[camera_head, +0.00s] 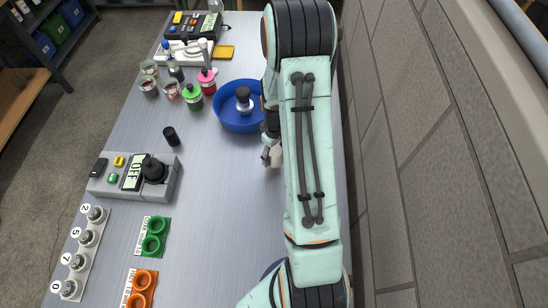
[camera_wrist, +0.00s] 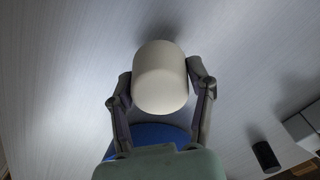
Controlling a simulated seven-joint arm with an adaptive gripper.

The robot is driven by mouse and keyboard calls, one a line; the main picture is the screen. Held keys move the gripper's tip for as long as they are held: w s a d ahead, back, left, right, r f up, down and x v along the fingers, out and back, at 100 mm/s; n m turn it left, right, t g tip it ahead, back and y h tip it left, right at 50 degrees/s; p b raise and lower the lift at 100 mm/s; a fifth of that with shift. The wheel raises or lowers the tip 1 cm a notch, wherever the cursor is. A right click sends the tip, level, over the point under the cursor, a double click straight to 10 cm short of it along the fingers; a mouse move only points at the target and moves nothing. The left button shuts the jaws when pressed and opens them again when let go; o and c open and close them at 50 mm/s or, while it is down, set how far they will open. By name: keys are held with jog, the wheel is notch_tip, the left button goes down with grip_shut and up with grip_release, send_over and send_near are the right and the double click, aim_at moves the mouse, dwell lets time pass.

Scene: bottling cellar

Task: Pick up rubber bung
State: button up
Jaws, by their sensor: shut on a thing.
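A cream-coloured, rounded cylindrical rubber bung (camera_wrist: 160,78) is between the two fingers of my gripper (camera_wrist: 161,88) in the wrist view. The fingers press on it from both sides, so my gripper is shut on it. In the head view my gripper (camera_head: 268,152) is at the left side of my arm, just below the blue bowl. A small pale part of the bung (camera_head: 277,157) shows there; my arm hides the rest. I cannot tell whether the bung touches the table or is a little above it.
The blue bowl (camera_head: 226,122) holds a dark-topped object (camera_head: 243,98). Left of it stand several jars and bottles, such as a green one (camera_head: 193,98). A small black cylinder (camera_head: 170,135) and a grey switch box (camera_head: 132,182) are farther left. Bare table lies between.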

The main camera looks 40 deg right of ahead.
aim_at(274, 150)
notch_tip(274, 150, up, 7)
jog(key=shift+f, duration=0.1)
